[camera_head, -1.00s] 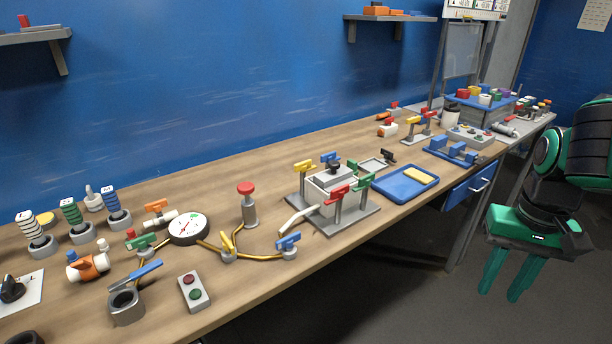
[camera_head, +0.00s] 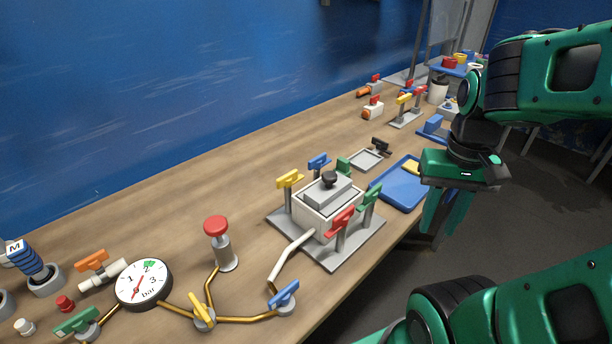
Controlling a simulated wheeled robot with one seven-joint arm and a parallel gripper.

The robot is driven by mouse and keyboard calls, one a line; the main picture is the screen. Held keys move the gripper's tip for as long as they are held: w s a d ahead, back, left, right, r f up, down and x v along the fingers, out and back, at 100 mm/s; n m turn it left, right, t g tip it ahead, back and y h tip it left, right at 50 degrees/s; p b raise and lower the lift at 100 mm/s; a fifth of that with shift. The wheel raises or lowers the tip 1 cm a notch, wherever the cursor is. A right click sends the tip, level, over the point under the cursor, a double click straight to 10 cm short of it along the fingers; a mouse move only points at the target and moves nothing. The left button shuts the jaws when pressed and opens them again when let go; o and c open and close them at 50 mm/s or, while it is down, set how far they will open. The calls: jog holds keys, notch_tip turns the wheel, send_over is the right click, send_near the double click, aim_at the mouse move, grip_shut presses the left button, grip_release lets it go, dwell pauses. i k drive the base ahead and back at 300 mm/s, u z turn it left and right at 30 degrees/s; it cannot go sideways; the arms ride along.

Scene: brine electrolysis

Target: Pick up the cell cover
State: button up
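The cell cover (camera_head: 327,190) is a grey stepped lid with a black knob on top. It sits on the white square cell box (camera_head: 327,222), in the middle of the view. The box stands on a grey base plate (camera_head: 345,256), with blue, yellow, green and red handled clamps around it. My gripper (camera_head: 440,222) is right of the cell, beside the bench's front edge and in front of the blue tray. Its green fingers point down, apart and empty. It does not touch the cover.
A blue tray (camera_head: 398,195) with a yellow block lies right of the cell, and a small grey tray (camera_head: 366,159) behind it. A red-topped post (camera_head: 217,240), a pressure gauge (camera_head: 143,284) and brass piping with a blue-handled valve (camera_head: 284,296) stand to the left.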

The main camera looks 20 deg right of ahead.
aim_at(335, 190)
jog(key=z, duration=0.2)
jog(key=k, duration=1.65)
jog(key=z, duration=0.75)
jog(key=i, duration=1)
jog(key=u, duration=0.05)
